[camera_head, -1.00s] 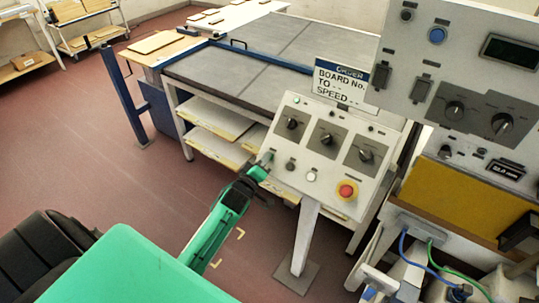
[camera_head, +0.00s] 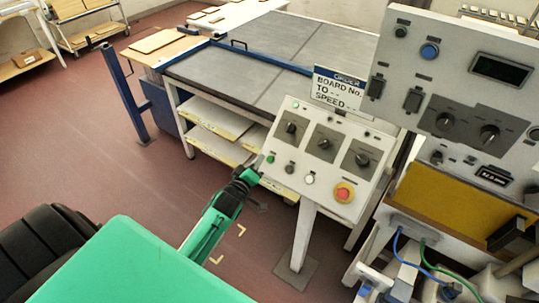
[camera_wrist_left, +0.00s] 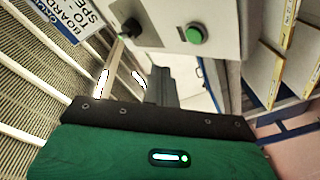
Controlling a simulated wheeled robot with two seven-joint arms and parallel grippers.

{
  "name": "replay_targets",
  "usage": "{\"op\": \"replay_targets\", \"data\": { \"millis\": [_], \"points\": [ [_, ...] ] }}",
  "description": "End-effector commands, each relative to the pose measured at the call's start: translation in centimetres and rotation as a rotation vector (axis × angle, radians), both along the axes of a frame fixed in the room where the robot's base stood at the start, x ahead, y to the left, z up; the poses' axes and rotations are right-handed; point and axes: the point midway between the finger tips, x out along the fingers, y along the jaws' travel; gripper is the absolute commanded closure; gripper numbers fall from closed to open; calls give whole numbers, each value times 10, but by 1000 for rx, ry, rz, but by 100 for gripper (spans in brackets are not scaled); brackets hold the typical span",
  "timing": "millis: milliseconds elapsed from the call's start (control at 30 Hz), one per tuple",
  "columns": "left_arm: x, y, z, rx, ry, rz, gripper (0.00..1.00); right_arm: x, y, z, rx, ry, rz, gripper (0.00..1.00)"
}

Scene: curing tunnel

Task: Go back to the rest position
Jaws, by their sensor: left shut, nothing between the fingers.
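My left gripper (camera_head: 257,165) is shut and empty, at the end of my green arm in the head view. It is at the lower left edge of the sloped grey control panel (camera_head: 330,140), close to the green button (camera_head: 270,159); I cannot tell from the head view how wide the gap is. In the left wrist view the shut fingers (camera_wrist_left: 160,87) point toward the panel box (camera_wrist_left: 165,40), and the green button (camera_wrist_left: 194,34) shows uncovered above and right of them. My right gripper is not in view.
The panel stands on a post with a foot plate (camera_head: 296,274). The conveyor table (camera_head: 250,60) with a blue rail lies behind. A larger control box (camera_head: 460,80) and cables are at the right. Open red floor (camera_head: 90,160) lies left.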

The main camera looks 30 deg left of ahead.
Motion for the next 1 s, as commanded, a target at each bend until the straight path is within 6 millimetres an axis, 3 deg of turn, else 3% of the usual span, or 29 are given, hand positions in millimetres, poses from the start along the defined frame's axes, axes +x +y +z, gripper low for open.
{"op": "replay_targets", "data": {
  "millis": [767,867,967,1000],
  "points": [
    [-3,0,0,1,4,0,100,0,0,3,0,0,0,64],
    [-6,-2,-20,17,40,-1,100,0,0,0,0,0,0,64],
    [-14,-7,-69,65,128,-7,100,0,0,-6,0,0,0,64],
    [-20,-10,-95,93,175,-12,100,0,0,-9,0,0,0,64]
  ]
}}
